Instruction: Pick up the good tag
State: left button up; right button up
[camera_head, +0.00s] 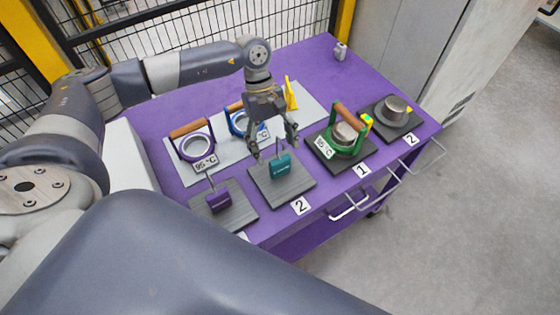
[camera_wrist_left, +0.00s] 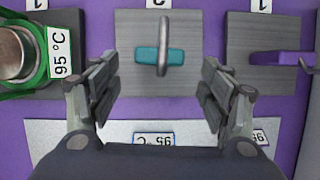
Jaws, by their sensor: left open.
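A purple one (camera_head: 218,200) with a similar rod stands on another grey plate at the left. Their writing is too small to tell which is the good tag. My left gripper (camera_head: 275,150) is open and empty above the teal tag, fingers pointing down. In the left wrist view the teal tag (camera_wrist_left: 174,55) and its loop (camera_wrist_left: 163,42) lie between the open fingertips (camera_wrist_left: 160,65); contact cannot be told. My right gripper is not in view.
Another metal cylinder (camera_head: 395,107) is farther right. Purple-framed (camera_head: 195,147) and blue-framed rings and a yellow upright piece (camera_head: 291,94) stand on a pale panel behind.

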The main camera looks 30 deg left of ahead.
aim_at(277, 155)
pick_arm(q)
jog(key=shift+p+x, duration=0.35)
jog(key=shift+x, duration=1.2)
jog(key=shift+d, duration=0.15)
jog(key=shift+c, duration=0.6)
jog(key=shift+r, duration=0.1)
jog(key=c, duration=1)
